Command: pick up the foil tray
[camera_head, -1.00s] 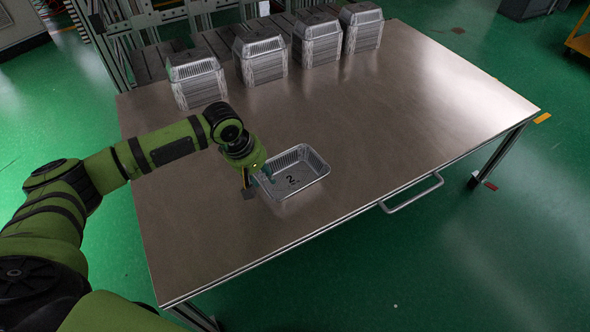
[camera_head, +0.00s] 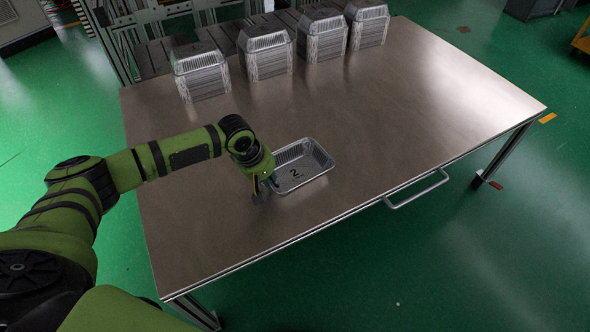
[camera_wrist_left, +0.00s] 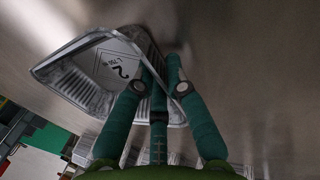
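The shallow silver foil tray (camera_head: 312,173), marked with a black "2", rests on the steel table right of my left gripper (camera_head: 266,186). In the left wrist view, the tray (camera_wrist_left: 88,92) shows tilted at upper left, and part of its near wall is hidden by the fingers. The left gripper (camera_wrist_left: 162,66) reaches down at the tray's left side with its teal fingers over the wall and rim. The fingertips are close together; whether they press on the wall cannot be made out. My right gripper is in neither view.
Several stacks of foil trays stand along the table's back edge, such as the leftmost stack (camera_head: 202,82) and the rightmost stack (camera_head: 367,28). The steel table (camera_head: 420,115) is bare at the right. A metal handle (camera_head: 418,192) sticks out from its front edge.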

